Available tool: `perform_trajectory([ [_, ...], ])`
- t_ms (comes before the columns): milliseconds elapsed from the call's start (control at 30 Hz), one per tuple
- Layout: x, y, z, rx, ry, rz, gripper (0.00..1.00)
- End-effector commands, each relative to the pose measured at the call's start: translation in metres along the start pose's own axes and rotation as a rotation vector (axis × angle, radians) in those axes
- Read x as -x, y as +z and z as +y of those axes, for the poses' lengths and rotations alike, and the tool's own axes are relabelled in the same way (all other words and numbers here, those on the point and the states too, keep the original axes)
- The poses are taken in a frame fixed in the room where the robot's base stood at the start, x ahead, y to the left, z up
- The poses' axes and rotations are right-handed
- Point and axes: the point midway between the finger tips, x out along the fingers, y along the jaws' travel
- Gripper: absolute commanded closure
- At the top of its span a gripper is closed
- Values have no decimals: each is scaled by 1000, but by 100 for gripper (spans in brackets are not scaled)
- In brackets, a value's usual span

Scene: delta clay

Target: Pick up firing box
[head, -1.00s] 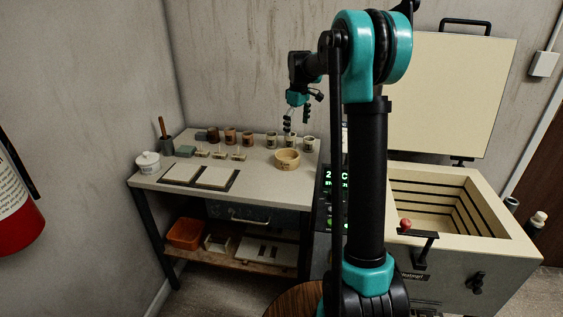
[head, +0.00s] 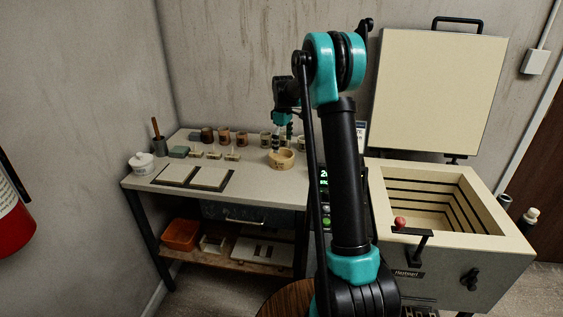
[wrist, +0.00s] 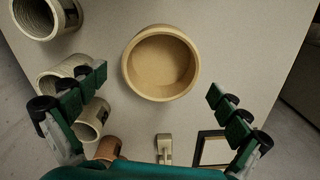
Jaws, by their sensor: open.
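The firing box looks to be the round, tan, open-topped container (head: 283,161) near the right end of the worktable. It stands upright, and the wrist view shows its empty inside (wrist: 160,64). My gripper (head: 283,140) hangs just above and behind it in the head view, pointing down. In the wrist view my gripper (wrist: 157,84) is open, with one finger to the left and one to the right of the container. Nothing is between the fingers, and they do not appear to touch it.
Several small cups (head: 225,137) stand along the back of the worktable (head: 250,181), some close to my left finger in the wrist view. Two pale slabs (head: 210,178) and a white lidded jar (head: 142,162) are at left. An open kiln (head: 440,240) stands at right.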

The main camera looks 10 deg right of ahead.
Motion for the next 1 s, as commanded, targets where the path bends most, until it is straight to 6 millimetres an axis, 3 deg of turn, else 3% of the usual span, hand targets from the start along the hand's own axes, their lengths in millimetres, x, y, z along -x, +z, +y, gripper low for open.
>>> perform_trajectory([
  [267,-20,-2,-1,0,0,0,0],
  [533,-56,-6,-2,-1,0,0,0],
  [867,-62,-6,-3,0,0,0,0],
  [1000,-62,-6,-3,0,0,0,17],
])
